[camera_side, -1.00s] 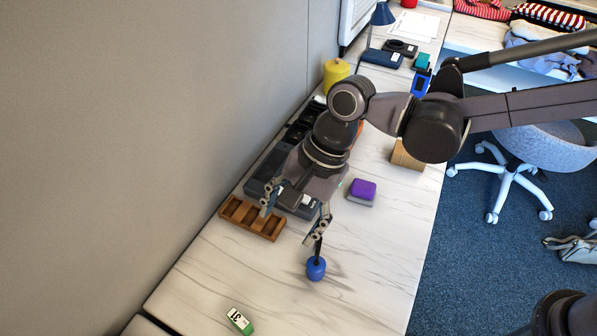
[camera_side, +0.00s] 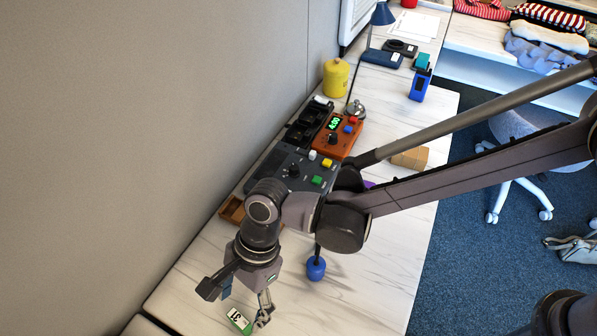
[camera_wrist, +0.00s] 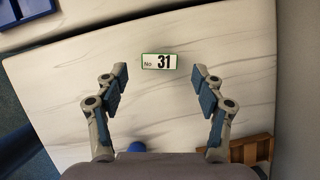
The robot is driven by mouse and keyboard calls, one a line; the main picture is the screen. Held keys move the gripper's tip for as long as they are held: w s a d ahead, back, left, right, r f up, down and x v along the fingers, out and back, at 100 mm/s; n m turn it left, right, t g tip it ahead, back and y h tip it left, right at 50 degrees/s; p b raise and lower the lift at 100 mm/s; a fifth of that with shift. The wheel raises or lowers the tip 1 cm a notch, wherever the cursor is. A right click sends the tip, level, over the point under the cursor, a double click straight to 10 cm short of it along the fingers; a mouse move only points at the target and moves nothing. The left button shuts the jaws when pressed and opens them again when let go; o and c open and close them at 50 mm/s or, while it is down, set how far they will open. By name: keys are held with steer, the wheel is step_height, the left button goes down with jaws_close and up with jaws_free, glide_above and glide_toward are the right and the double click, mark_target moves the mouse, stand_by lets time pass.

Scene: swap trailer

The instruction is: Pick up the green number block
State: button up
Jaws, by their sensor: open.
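The green number block (camera_side: 238,320) lies on the white marbled table near its front end, with its white "31" label facing up. In the wrist view the block (camera_wrist: 158,61) shows its label with a thin green edge, a little beyond and between the fingertips. My gripper (camera_wrist: 159,77) is open and empty, its two fingers apart on either side of the block's line. In the side view my gripper (camera_side: 246,305) hangs over the block, with one finger close to it. The other finger is mostly hidden there, and the height above the table is hard to tell.
A blue round object with a dark stem (camera_side: 316,269) stands to the right. A wooden tray (camera_side: 232,211) is partly hidden behind my arm. A control panel with coloured buttons (camera_side: 309,172) stands farther back. The grey wall (camera_side: 120,130) borders the left side.

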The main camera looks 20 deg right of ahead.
mark_target(239, 317)
steer(key=shift+x, duration=2.4)
steer(key=c, duration=1.1)
